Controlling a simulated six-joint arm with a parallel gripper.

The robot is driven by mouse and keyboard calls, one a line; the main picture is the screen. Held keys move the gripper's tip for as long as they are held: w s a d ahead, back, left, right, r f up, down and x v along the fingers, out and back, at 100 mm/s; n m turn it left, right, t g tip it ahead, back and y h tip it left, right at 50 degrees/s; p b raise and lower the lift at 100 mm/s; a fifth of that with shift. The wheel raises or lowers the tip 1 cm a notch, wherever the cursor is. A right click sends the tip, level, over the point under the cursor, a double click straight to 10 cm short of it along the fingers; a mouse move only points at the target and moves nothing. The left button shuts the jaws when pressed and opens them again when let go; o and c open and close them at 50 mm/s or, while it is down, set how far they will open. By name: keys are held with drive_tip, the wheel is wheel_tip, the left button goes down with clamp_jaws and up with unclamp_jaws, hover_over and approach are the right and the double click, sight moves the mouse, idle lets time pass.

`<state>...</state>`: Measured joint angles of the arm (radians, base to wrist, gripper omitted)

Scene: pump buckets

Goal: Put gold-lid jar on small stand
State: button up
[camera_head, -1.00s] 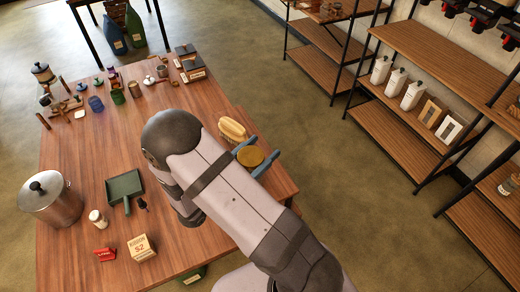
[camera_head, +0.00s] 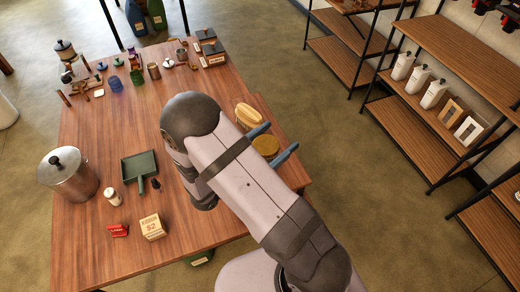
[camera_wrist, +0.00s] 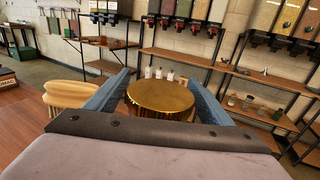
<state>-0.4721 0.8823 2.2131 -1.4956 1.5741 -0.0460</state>
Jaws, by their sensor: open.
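The gold-lid jar shows as a round gold lid (camera_head: 265,145) near the right edge of the wooden table in the head view. In the wrist view its lid and ribbed gold rim (camera_wrist: 160,96) fill the middle, and the lower body is hidden behind my gripper. My gripper (camera_head: 272,143) is open, with one blue-grey finger on each side of the jar. In the wrist view my gripper (camera_wrist: 160,92) also has its fingers either side of the lid, with the jar not clamped. I cannot make out which thing is the small stand.
A pale wooden ribbed object (camera_head: 249,116) stands close beside the jar, near one finger. A dark green dustpan (camera_head: 140,168), metal pot (camera_head: 70,175), small box (camera_head: 152,227) and several containers are on the table (camera_head: 105,150). Shelves (camera_head: 440,120) stand to the right, across open floor.

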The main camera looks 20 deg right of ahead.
drive_tip(key=b+v, duration=0.4)
drive_tip(key=v, duration=0.8)
drive_tip(key=shift+b, duration=0.35)
